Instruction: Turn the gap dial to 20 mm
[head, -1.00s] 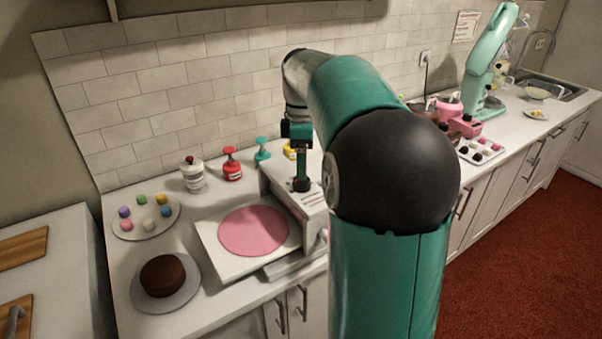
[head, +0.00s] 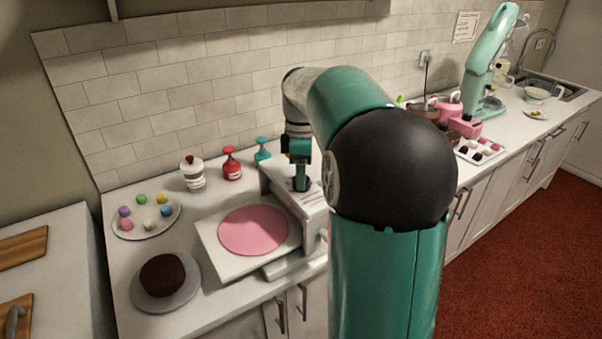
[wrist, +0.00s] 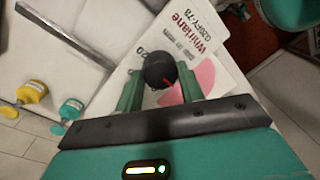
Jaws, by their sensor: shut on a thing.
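In the head view my gripper (head: 301,183) points down onto the machine's top, and the dial is hidden there. A pink disc (head: 253,230) lies on the machine's pale tray (head: 222,264).
A red bottle (head: 232,166), a teal bottle (head: 262,152) and a white jar (head: 193,176) stand behind the machine. A plate of coloured balls (head: 125,232) and a dark cake (head: 162,275) are at the left. A teal mixer (head: 484,75) stands far right.

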